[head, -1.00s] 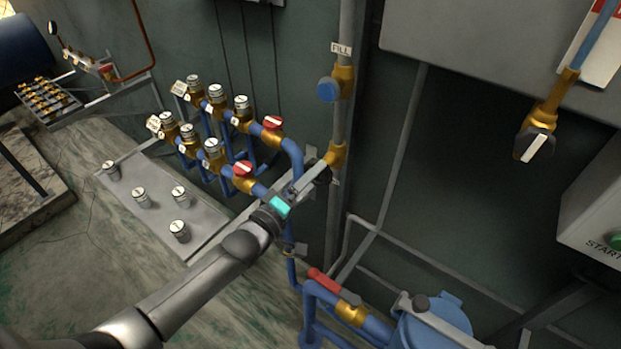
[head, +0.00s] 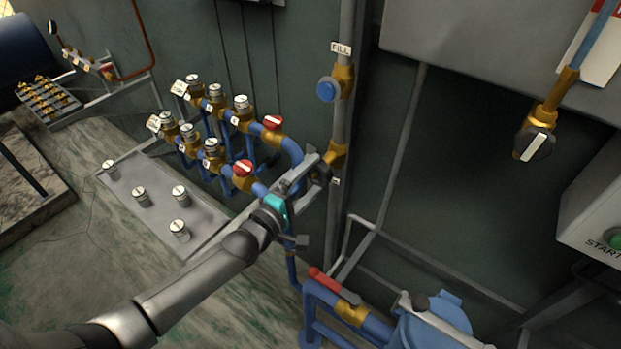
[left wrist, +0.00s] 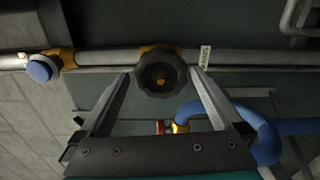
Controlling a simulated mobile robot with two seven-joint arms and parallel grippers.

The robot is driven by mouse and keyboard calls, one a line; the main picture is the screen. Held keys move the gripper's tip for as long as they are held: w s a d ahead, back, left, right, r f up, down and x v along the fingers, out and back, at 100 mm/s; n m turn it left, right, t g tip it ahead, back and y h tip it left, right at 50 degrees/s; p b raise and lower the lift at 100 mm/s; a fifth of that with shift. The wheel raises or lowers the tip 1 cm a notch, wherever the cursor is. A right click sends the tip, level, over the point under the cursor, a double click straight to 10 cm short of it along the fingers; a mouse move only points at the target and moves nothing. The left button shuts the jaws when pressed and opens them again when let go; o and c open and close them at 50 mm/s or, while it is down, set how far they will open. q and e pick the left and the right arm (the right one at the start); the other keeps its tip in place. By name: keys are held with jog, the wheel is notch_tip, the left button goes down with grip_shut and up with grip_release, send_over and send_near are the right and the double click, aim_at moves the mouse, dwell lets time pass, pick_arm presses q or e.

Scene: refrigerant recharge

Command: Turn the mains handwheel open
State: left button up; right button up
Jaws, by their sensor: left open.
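The mains handwheel is a dark, lobed knob with a brass centre. It shows in the left wrist view (left wrist: 160,79) on a brass valve in a grey pipe. In the head view the handwheel (head: 321,174) is partly hidden by my gripper. My left gripper (head: 308,174) is open and faces the handwheel. In the left wrist view its two fingers stand to the left and right of the wheel, with the wheel between their tips. I cannot tell how deep the wheel sits between them. My right gripper is out of view.
A blue FILL knob (head: 327,90) sits higher on the same grey pipe. Blue pipes with red-knobbed valves (head: 243,169) run close at the left. A red lever (head: 323,280) and a blue lidded vessel (head: 432,325) are below. A dark knob (head: 534,143) hangs at right.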

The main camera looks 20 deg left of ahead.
pick_arm(q)
jog(key=p+v, duration=0.3)
jog(key=v, duration=0.4)
dwell(0.3)
